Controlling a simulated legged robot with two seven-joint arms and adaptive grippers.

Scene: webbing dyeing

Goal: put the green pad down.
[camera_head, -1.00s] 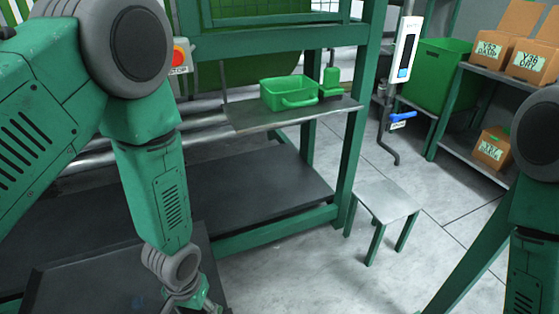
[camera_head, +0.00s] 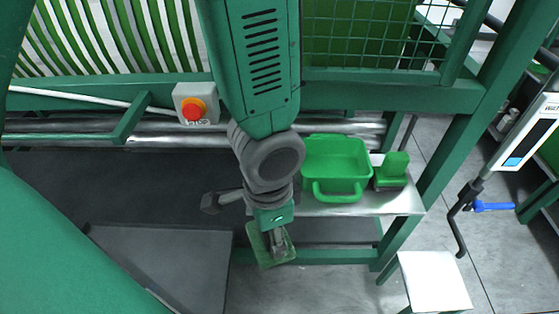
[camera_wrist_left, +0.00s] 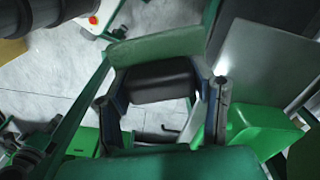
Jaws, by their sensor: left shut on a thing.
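My left arm comes down from the top in the head view. Its gripper (camera_head: 277,243) is shut on the green pad (camera_head: 257,247), a thin, flat piece held tilted, in front of the metal side shelf's left end. In the left wrist view a flat green piece (camera_wrist_left: 160,46), apparently the pad, lies across the fingers, with a dark block (camera_wrist_left: 158,82) beside it. The left gripper (camera_wrist_left: 160,103) shows there with its fingers on both sides of that block. The pad looks clear of any surface, but its exact height is unclear. My right gripper is not in view.
On the metal side shelf (camera_head: 345,207) stand a green tub (camera_head: 336,165) and a small green piece on a dark base (camera_head: 392,170). A red stop button (camera_head: 194,109) is on the frame behind. A stool (camera_head: 432,282) stands at lower right.

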